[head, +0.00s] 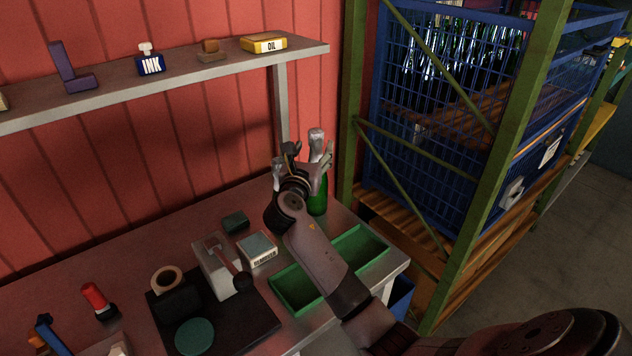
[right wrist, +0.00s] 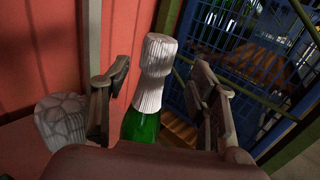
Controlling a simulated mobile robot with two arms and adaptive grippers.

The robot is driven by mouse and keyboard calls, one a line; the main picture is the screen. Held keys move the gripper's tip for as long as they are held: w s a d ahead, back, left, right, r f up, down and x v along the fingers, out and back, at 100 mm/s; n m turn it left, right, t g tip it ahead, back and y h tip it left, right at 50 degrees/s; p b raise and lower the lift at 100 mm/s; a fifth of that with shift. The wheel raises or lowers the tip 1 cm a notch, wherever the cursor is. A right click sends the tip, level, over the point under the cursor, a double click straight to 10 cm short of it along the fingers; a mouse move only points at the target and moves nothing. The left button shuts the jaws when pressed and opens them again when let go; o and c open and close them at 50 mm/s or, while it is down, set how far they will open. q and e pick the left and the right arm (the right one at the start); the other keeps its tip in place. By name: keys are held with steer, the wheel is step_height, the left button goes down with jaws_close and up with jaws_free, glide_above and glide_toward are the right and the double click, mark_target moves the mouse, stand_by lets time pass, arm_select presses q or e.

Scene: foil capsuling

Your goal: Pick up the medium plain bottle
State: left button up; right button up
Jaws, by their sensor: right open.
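A green bottle (head: 317,200) with a pale foil-covered neck stands at the back right of the workbench. In the right wrist view the same bottle (right wrist: 140,126) rises upright between the fingers of my right gripper (right wrist: 160,72). My right gripper (head: 309,153) is open around its neck, with a gap visible on both sides. A second pale foil top (right wrist: 62,120) shows to the left, outside the fingers; it also shows in the head view (head: 278,170), partly hidden by the gripper. I cannot tell the bottles' sizes apart. My left gripper is not in view.
A green tray (head: 357,246) lies in front of the bottle under my right arm. A remover box (head: 258,250), a lever device (head: 217,268) and a dark mat (head: 255,323) lie left of it. A shelf (head: 200,73) hangs above; a blue cage (head: 440,120) stands right.

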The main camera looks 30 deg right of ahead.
mark_target(314, 144)
steer(key=shift+f+p+x, duration=0.15)
steer(key=shift+p+x, duration=0.25)
steer(key=shift+x, duration=0.95)
steer(key=shift+f+p+x, duration=0.1)
steer(key=shift+p+x, duration=0.25)
steer(key=shift+x, duration=1)
steer(key=shift+a, duration=0.15)
steer(key=shift+c, duration=0.3)
jaws_close()
steer(key=shift+w+r, duration=0.1)
steer(key=shift+r, duration=0.15)
